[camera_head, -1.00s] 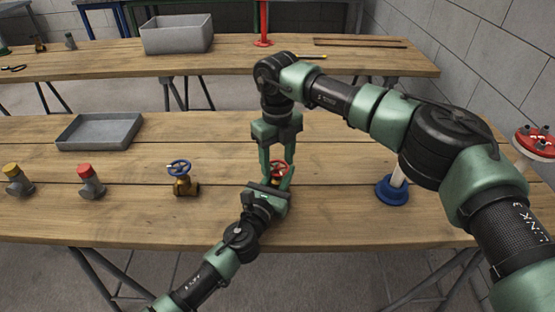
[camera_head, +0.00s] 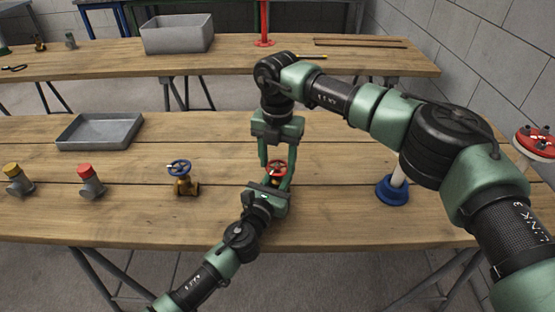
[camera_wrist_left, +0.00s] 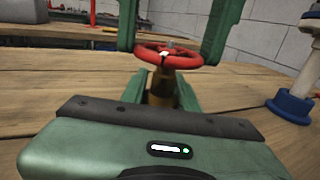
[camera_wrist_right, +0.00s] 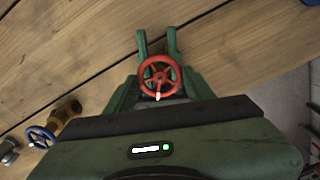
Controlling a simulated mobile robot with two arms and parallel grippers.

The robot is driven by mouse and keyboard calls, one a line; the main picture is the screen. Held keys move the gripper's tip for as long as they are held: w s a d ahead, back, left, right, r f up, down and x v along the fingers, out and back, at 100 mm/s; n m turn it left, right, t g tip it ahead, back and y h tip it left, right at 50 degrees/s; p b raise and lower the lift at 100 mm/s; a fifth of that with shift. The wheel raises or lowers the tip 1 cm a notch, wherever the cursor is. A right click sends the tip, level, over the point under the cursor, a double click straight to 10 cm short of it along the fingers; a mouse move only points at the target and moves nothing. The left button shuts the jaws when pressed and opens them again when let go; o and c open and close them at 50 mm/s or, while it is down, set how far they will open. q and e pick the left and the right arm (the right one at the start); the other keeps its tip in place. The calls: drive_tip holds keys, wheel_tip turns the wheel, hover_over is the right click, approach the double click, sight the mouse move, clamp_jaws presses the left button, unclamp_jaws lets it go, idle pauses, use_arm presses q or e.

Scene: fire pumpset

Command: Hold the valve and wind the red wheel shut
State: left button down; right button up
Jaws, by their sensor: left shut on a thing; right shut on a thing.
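The valve with the red wheel (camera_head: 277,167) stands upright on the front table. Its brass body (camera_wrist_left: 163,88) shows below the wheel in the left wrist view. My left gripper (camera_head: 270,184) comes in low from the front and is shut on the valve body. My right gripper (camera_head: 277,170) reaches down from above, its fingers on both sides of the red wheel, shut on it. The wheel also shows in the right wrist view (camera_wrist_right: 160,77), with a pale mark on its rim. The grippers hide most of the valve body in the head view.
A brass valve with a blue wheel (camera_head: 182,178) stands to the left. Farther left are a red-capped fitting (camera_head: 90,182), a yellow-capped fitting (camera_head: 17,180) and a grey tray (camera_head: 99,132). A blue-based post (camera_head: 392,190) stands to the right.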

use_arm(q)
drive_tip(key=shift+s+f, duration=0.1)
use_arm(e)
drive_tip(key=m, duration=0.5)
drive_tip(key=shift+w+m, duration=0.15)
drive_tip(key=shift+m, duration=0.15)
drive_tip(key=m, duration=0.4)
drive_tip(key=shift+d+m, duration=0.1)
drive_tip(key=shift+m, duration=0.2)
drive_tip(key=o, duration=1.4)
drive_tip(key=shift+c, duration=0.2)
